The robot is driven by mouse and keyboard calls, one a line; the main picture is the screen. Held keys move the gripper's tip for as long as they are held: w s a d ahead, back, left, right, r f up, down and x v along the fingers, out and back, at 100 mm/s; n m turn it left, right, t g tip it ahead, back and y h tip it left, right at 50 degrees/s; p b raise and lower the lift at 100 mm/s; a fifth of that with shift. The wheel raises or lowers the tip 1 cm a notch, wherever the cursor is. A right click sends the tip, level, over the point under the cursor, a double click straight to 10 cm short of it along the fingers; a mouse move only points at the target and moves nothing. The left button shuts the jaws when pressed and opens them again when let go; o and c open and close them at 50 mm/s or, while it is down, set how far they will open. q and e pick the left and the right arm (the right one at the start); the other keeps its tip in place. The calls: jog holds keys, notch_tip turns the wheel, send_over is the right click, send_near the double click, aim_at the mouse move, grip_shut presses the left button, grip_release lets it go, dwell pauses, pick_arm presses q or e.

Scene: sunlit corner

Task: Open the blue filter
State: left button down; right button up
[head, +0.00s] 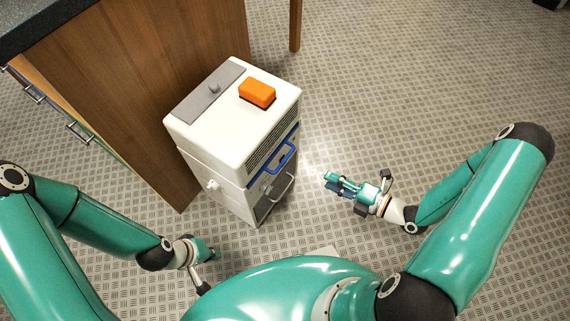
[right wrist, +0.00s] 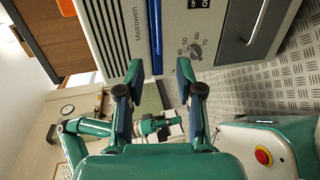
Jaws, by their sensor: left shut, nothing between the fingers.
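The blue filter (head: 285,157) sits in the front of a white boxy appliance (head: 205,135), with its blue handle standing out below a dark grille. In the right wrist view the filter shows as a narrow blue strip (right wrist: 157,38) beside the grille. It looks closed. My right gripper (head: 333,184) is to the right of the appliance's front, apart from the filter. In the right wrist view its fingers (right wrist: 165,80) are spread with nothing between them. My left gripper (head: 210,253) is low at the left, in front of the appliance, shut and empty.
A lower grey handle (head: 277,193) is below the filter. A wooden cabinet (head: 140,90) stands close on the left. The floor (head: 400,70) at the right is clear.

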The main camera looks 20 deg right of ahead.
aim_at(285, 159)
jog(key=b+x, duration=0.3)
jog(key=x, duration=1.3)
jog(key=shift+w+a, duration=0.15)
jog(key=shift+c, duration=0.3)
grip_shut()
